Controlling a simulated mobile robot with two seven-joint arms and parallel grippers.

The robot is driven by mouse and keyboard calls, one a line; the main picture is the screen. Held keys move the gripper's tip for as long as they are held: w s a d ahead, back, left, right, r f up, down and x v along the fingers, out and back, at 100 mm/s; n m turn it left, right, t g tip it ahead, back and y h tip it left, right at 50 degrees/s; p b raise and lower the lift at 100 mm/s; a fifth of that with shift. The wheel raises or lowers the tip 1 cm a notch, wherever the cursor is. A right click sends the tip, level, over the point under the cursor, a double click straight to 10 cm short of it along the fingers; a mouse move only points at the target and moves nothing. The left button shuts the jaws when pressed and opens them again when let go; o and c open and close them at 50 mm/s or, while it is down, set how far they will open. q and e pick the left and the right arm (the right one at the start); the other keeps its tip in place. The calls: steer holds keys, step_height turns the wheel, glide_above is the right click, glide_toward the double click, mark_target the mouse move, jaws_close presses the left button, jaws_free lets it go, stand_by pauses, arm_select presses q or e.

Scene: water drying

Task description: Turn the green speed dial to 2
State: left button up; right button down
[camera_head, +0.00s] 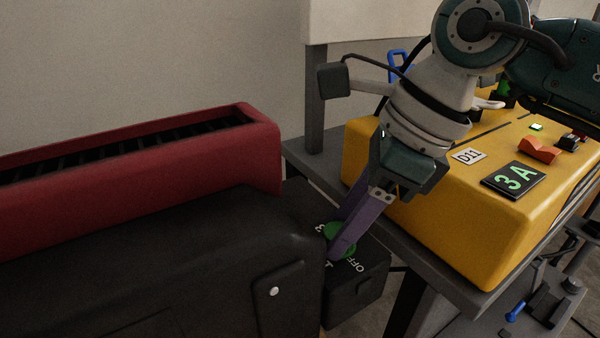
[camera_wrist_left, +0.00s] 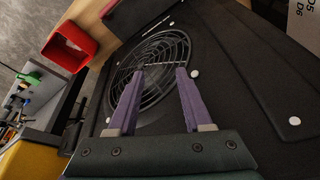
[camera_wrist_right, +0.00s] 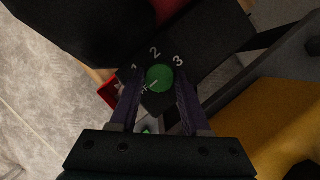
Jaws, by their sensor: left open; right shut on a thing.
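The green speed dial (camera_head: 346,228) sits on a black control box (camera_head: 358,292) with white marks, of which OFF and 3 read in the head view. In the right wrist view the dial (camera_wrist_right: 160,76) lies between the purple fingers of my right gripper (camera_wrist_right: 158,88), with 1, 2 and 3 arched beyond it. A thin light line on the dial points lower left, toward a mark partly hidden by a finger. My right gripper (camera_head: 338,236) is shut on the dial. My left gripper (camera_wrist_left: 159,73) is open and empty, facing a round wire fan guard (camera_wrist_left: 150,65).
A black machine body (camera_head: 150,260) with a red trough (camera_head: 150,143) fills the left. A yellow unit (camera_head: 480,215) marked 3A stands on a grey table (camera_head: 310,165) close to my right arm. A red open box (camera_wrist_left: 70,46) shows in the left wrist view.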

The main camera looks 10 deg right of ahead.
steer(key=shift+r, duration=0.1)
steer(key=m+p, duration=0.1)
steer(key=m+t+p, duration=0.1)
steer(key=m, duration=0.1)
steer(key=shift+s+a+m+h, duration=0.1)
steer(key=shift+s+m+h, duration=0.05)
steer(key=shift+m+h, duration=0.15)
steer(key=m+t+p, duration=0.1)
steer(key=m, duration=0.1)
steer(key=shift+m+h, duration=0.4)
steer(key=shift+a+m+h+p, duration=0.1)
steer(key=shift+m+h+p, duration=0.2)
steer(key=shift+m+p, duration=0.3)
steer(key=c, duration=0.6)
jaws_free()
steer(key=shift+o, duration=1.2)
